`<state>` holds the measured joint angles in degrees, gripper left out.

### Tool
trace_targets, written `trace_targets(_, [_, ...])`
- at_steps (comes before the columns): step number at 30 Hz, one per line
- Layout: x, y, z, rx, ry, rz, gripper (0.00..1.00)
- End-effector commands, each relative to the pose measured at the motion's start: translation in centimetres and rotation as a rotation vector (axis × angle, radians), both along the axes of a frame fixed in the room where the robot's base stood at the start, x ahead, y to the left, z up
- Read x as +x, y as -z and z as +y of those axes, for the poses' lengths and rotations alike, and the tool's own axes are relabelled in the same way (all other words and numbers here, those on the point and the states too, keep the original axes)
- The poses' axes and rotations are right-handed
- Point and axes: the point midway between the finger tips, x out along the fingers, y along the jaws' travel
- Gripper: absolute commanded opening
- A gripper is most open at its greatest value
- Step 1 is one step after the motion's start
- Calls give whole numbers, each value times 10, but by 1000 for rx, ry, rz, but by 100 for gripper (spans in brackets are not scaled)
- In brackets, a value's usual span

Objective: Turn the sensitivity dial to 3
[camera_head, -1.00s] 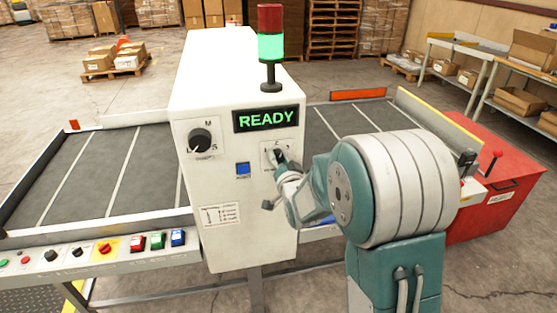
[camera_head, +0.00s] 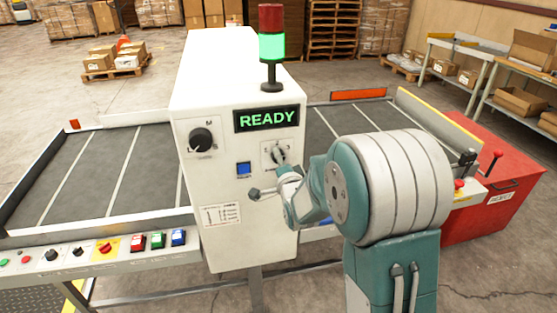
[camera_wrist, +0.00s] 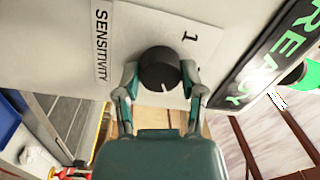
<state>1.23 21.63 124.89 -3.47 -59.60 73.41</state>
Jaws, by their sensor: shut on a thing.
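The sensitivity dial (camera_wrist: 156,67) is a round black knob on the white panel. Its white pointer mark points down in the wrist view, toward the panel's right side. The printed "SENSITIVITY" label is left of it in that view, and a "1" stands at its upper right. No other numeral is readable there; my gripper covers part of the scale. My gripper (camera_wrist: 160,72) is shut on the dial, one finger on each side. In the head view my gripper (camera_head: 279,157) is at the panel below the READY display (camera_head: 266,119) and covers most of the dial.
A second black dial (camera_head: 200,139) marked "M" and a blue button (camera_head: 243,169) are left of my gripper on the white cabinet (camera_head: 235,250). A signal tower (camera_head: 271,45) lit green stands on top. A conveyor (camera_head: 100,170) runs behind.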

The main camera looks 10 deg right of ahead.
Motion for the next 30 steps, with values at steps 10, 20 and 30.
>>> trace_targets(10, [1, 0, -3, 15, 6, -1, 4])
trace_targets(20, [0, 0, -2, 13, 5, 1, 87])
trace_targets(30, [-4, 1, 0, 11, 2, 2, 87])
